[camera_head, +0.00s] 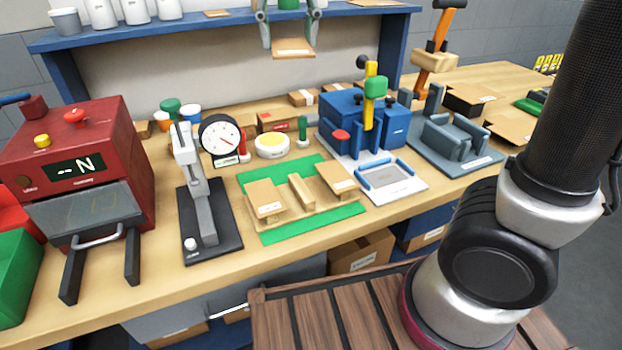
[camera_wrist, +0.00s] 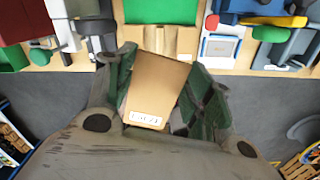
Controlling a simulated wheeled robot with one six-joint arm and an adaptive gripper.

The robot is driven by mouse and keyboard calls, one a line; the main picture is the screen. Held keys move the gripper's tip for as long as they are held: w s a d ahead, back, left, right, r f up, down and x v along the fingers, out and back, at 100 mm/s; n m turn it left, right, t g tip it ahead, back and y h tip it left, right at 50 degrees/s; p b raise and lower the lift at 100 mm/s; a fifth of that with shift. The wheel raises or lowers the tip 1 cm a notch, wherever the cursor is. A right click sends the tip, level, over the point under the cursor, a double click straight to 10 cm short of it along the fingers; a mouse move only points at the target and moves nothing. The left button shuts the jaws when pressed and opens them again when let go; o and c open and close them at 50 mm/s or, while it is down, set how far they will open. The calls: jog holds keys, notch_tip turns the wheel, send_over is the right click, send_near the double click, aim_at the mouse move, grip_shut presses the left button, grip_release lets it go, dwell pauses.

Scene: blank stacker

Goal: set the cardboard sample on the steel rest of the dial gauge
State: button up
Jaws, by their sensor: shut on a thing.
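My gripper (camera_head: 291,38) hangs at the top of the head view, shut on a brown cardboard sample (camera_head: 293,48). In the wrist view the sample (camera_wrist: 157,88) stands between the green-padded fingers, slightly tilted, with a white label at its near end. The dial gauge (camera_head: 221,138) has a round white face and a grey stand on a black base (camera_head: 228,240) at the bench's left-centre. Its grey steel rest (camera_head: 208,228) appears low on the stand, with no sample on it. The held sample is apart from the gauge.
A red oven-like machine (camera_head: 80,150) stands left of the gauge. A green mat (camera_head: 315,225) with a wooden rack and other cardboard pieces lies to its right. Blue presses (camera_head: 345,110) and a grey fixture (camera_head: 450,140) stand further right. A blue shelf (camera_head: 225,27) spans the back.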

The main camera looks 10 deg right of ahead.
aim_at(296, 178)
jog(key=n, duration=0.3)
jog(key=shift+s+d, duration=0.1)
jog(key=shift+s, duration=0.05)
notch_tip(296, 178, down, 28)
jog(key=shift+r, duration=0.15)
dwell(0.3)
jog(key=shift+f, duration=0.3)
jog(key=shift+f, duration=0.15)
jog(key=o, duration=0.7)
